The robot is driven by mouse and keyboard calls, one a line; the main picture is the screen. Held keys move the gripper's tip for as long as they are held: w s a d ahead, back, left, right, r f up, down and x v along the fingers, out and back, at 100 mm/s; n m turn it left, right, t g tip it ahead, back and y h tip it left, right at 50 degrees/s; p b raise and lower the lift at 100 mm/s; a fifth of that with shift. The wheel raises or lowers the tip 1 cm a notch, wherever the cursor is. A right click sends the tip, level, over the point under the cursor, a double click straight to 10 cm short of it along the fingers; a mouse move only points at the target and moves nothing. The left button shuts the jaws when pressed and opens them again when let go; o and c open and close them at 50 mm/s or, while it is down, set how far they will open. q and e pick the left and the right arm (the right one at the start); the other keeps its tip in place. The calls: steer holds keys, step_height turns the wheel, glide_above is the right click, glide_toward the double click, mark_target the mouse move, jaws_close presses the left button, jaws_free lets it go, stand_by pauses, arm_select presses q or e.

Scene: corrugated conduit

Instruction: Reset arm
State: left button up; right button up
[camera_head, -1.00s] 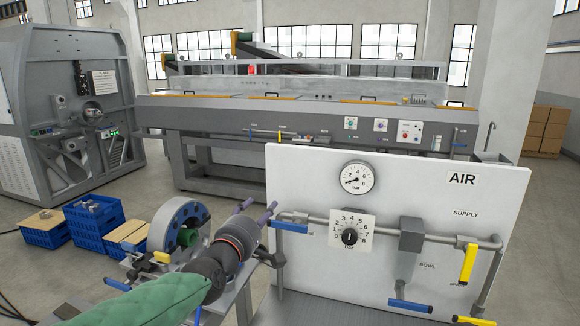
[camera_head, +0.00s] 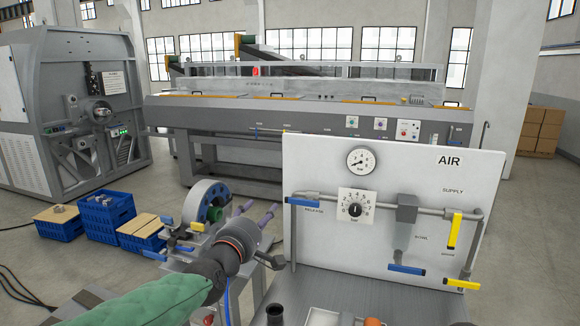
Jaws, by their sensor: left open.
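My left arm, in a green sleeve, comes in from the lower left of the head view. My left gripper (camera_head: 262,212) is at its end, with purple-tipped fingers spread apart and nothing seen between them. It is in front of a grey wheel-shaped fixture and left of the white AIR panel (camera_head: 425,160). The panel carries a gauge (camera_head: 361,162), a dial (camera_head: 355,209), a blue-handled release valve (camera_head: 303,201), a blue lower handle (camera_head: 406,269) and yellow handles (camera_head: 454,230). My right gripper is not in view.
A grey bench top (camera_head: 340,294) stands below the panel, with a dark cylinder (camera_head: 275,314) and a partly cut-off tray at its front edge. Blue crates (camera_head: 106,216) stand on the floor at left. A long grey machine (camera_head: 300,115) spans the back. Cardboard boxes (camera_head: 540,130) are at far right.

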arm_select(q)
step_height(320, 180, down, 20)
steer(key=w+m+g+y+b, duration=0.1)
steer(key=w+m+g+b, duration=0.1)
steer(key=w+g, duration=0.15)
steer(key=s+a+f+m+g+y+b, duration=0.15)
steer(key=s+f, duration=0.25)
steer(key=f, duration=0.9)
steer(key=s+a+f+m+g+h+b, duration=0.1)
steer(key=s+f+m+g, duration=0.2)
steer(key=f, duration=1)
steer(key=s+f+m+g+b, duration=0.1)
steer(key=s+f+g, duration=0.1)
steer(key=s+f, duration=0.55)
steer(key=s+f+m+g+b, duration=0.1)
steer(key=s+f+m+g, duration=0.3)
steer(key=f, duration=0.6)
steer(key=s+f+g+b, duration=0.1)
steer(key=s+f, duration=0.4)
steer(key=s, duration=0.4)
steer(key=s+f+g+b, duration=0.1)
steer(key=s+f, duration=0.4)
steer(key=s, duration=0.4)
steer(key=shift+f+g, duration=0.35)
steer(key=shift+g, duration=0.05)
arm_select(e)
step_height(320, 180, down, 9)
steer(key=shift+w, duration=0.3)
